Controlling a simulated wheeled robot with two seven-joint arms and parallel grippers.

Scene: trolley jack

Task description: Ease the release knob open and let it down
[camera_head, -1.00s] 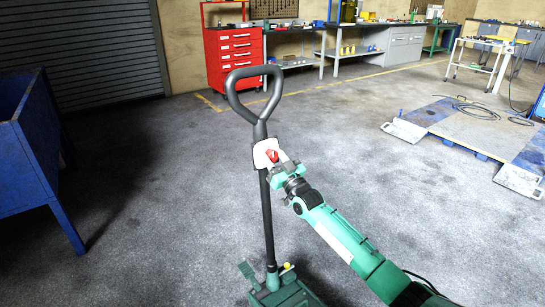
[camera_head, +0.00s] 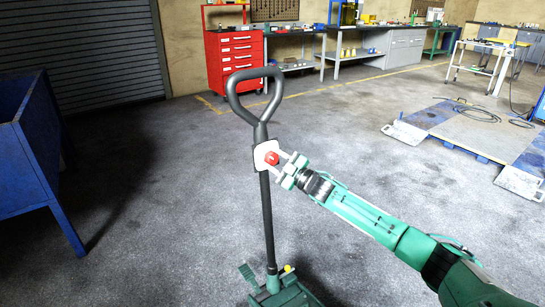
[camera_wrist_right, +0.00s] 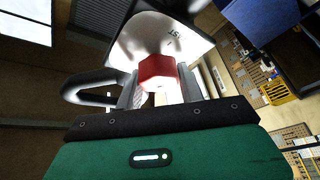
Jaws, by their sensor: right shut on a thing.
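The trolley jack's green body (camera_head: 285,294) shows at the bottom of the head view, cut off by the frame edge. Its black handle (camera_head: 267,225) stands nearly upright and ends in a loop grip. A white plate on the handle carries the red release knob (camera_head: 271,158). My right gripper (camera_head: 281,163) comes from the right and is shut on the knob. In the right wrist view the red knob (camera_wrist_right: 158,75) sits between the two fingers, in front of the white plate (camera_wrist_right: 160,35) with partly readable lettering. My left gripper is not in view.
A blue bin on legs (camera_head: 38,150) stands at the left. A red drawer cabinet (camera_head: 234,62) and workbenches line the back wall. A low lift platform (camera_head: 480,135) lies at the right. The floor around the jack is clear.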

